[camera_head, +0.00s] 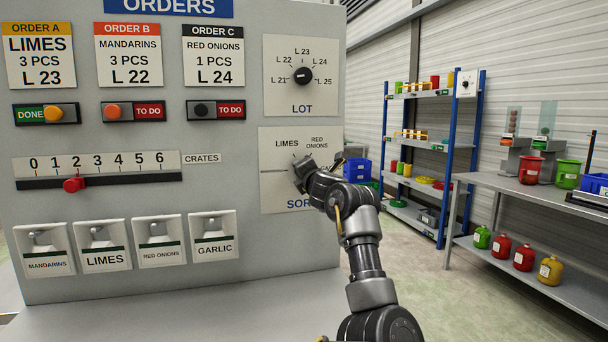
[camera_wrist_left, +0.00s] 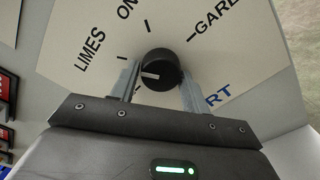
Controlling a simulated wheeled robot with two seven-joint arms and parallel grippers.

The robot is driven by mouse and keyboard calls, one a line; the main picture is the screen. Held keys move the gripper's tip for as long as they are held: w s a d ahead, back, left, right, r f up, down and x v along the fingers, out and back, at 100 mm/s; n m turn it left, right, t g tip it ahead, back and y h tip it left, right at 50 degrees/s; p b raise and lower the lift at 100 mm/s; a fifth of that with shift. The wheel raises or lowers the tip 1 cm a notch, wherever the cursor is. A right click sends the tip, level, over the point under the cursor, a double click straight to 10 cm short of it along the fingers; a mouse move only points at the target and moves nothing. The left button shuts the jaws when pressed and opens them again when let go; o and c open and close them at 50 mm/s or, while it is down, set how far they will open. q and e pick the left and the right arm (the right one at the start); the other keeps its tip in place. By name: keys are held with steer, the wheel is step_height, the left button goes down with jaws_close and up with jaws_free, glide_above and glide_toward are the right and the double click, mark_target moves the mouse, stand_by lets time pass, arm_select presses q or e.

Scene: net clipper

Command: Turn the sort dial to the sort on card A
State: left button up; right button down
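Card A (camera_head: 39,57) at the upper left of the panel reads LIMES, 3 PCS, L 23. The sort dial's plate (camera_head: 273,190) is at the panel's lower right, with LIMES, RED ONIONS and a partly covered GARLIC label. My left gripper (camera_head: 302,172) is at this dial and covers it in the head view. In the left wrist view, the black sort dial (camera_wrist_left: 160,68) sits between the two fingers of my left gripper (camera_wrist_left: 160,82), with no clear gap at either side. Its white mark points left, between the LIMES tick and a tick below it. My right gripper is not in view.
The lot dial (camera_head: 303,76) is just above the sort plate. Shelves (camera_head: 420,148) and a grey bench (camera_head: 535,176) stand to the right, apart from the panel.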

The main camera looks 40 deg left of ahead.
arm_select(q)
steer(key=o, duration=0.3)
steer(key=b+v, duration=0.2)
steer(key=v, duration=0.8)
steer(key=shift+s+d, duration=0.2)
steer(key=shift+d, duration=0.15)
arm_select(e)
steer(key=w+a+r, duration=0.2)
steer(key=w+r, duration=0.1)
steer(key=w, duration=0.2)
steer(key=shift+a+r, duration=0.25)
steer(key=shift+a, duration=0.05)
arm_select(q)
steer(key=shift+r, duration=0.1)
